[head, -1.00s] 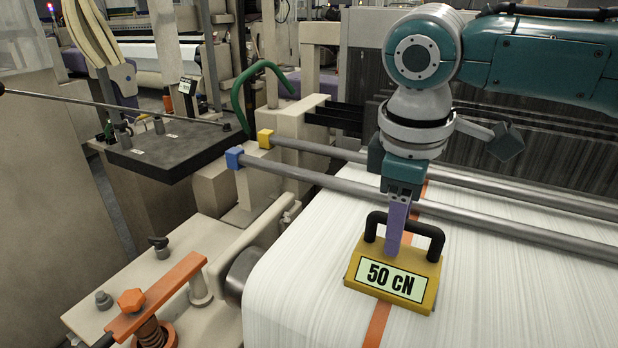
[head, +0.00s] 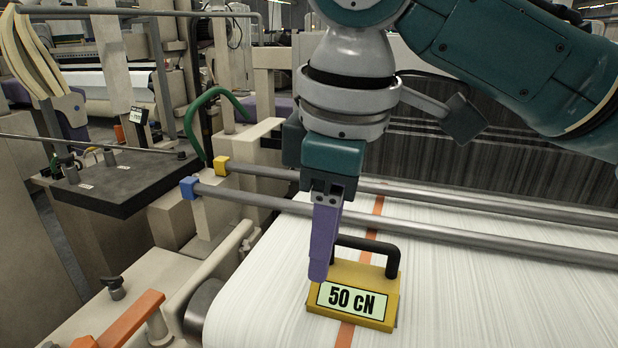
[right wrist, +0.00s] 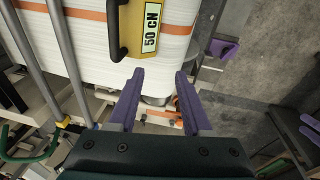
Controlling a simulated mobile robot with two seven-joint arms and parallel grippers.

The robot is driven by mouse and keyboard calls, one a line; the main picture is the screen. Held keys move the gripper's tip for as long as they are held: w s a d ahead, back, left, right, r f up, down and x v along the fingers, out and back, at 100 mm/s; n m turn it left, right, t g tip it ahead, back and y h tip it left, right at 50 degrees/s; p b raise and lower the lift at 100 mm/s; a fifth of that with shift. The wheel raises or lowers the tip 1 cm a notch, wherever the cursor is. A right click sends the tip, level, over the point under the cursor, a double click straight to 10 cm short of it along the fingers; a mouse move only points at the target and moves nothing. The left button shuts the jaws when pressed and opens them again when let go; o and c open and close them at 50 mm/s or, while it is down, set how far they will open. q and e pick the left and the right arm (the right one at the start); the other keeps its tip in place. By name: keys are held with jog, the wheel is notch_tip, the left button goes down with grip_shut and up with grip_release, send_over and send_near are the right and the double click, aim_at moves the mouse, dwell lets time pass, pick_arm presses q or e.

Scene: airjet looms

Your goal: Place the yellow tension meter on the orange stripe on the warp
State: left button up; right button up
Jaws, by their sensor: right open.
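The yellow tension meter (head: 379,303) has a black handle and a "50 cN" display. It sits on the white warp (head: 480,290), over the orange stripe (head: 346,333), which shows in front of it and behind it. My right gripper (head: 320,278) is at the meter's left end in the head view, its purple fingers apart from the handle. The right wrist view shows the gripper (right wrist: 158,90) open and empty, with the meter (right wrist: 138,25) beyond the left fingertip. My left gripper is not in view.
Two grey bars (head: 450,228) run across above the warp, behind the meter. A green hose (head: 190,125) and a dark tray (head: 115,185) are at the left. An orange lever (head: 130,320) is at the lower left.

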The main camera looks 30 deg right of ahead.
jog(key=s+a+f+m+t+y, duration=0.1)
jog(key=s+a+f+m+y, duration=0.15)
jog(key=s+a+f, duration=0.45)
jog(key=s+d+f+m+h, duration=0.2)
jog(key=s+d+m, duration=0.2)
jog(key=s+d, duration=0.4)
jog(key=shift+s+t, duration=0.4)
jog(key=shift+s, duration=0.7)
jog(key=shift+a, duration=0.1)
jog(key=shift+c, duration=0.2)
